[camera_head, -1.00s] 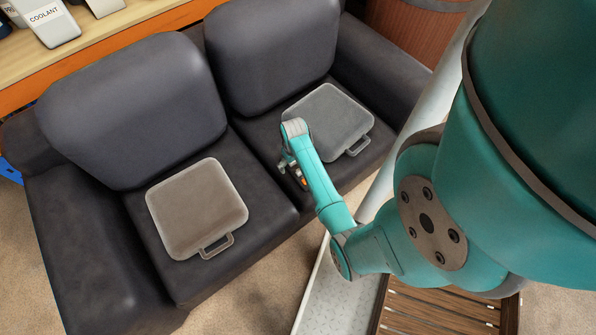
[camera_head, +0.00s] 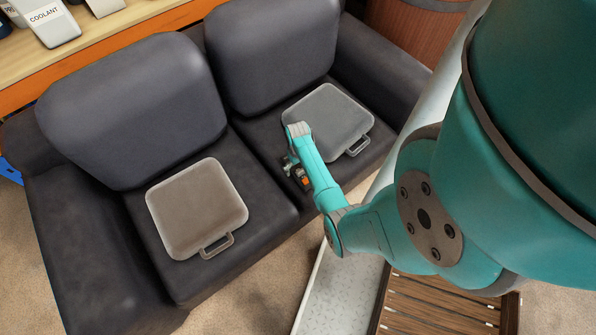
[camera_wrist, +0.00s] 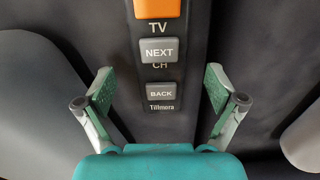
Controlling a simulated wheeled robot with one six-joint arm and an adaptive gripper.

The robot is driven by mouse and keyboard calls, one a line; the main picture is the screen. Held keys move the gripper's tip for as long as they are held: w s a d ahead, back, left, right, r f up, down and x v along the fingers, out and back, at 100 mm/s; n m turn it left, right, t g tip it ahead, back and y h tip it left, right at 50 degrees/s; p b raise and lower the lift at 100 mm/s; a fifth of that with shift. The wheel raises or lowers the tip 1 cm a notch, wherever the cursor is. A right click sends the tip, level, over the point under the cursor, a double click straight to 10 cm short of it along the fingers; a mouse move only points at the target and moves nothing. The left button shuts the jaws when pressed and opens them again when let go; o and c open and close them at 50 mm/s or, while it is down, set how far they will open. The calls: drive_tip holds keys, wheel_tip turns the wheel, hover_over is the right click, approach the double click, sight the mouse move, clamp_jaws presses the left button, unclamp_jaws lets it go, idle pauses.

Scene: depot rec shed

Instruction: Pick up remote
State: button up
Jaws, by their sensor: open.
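The remote (camera_wrist: 158,55) is dark, with an orange button at the top and grey NEXT and BACK buttons, and fills the middle of the wrist view. In the head view the remote (camera_head: 305,183) lies on the right seat of the dark sofa, partly hidden by my arm. My gripper (camera_wrist: 160,88) is open, with one teal finger on each side of the remote's near end and a gap to each. In the head view my gripper (camera_head: 290,164) is over the remote. I cannot tell its exact height above it.
A grey case (camera_head: 330,115) lies on the right seat beside the arm. A brownish case (camera_head: 195,205) lies on the left seat. The sofa (camera_head: 262,180) has bare seat between them. A wooden slatted surface (camera_head: 435,305) is at the lower right.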

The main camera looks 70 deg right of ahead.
drive_tip(key=shift+f, duration=1.25)
drive_tip(key=shift+c, duration=0.3)
drive_tip(key=c, duration=1.4)
drive_tip(key=shift+o, duration=0.2)
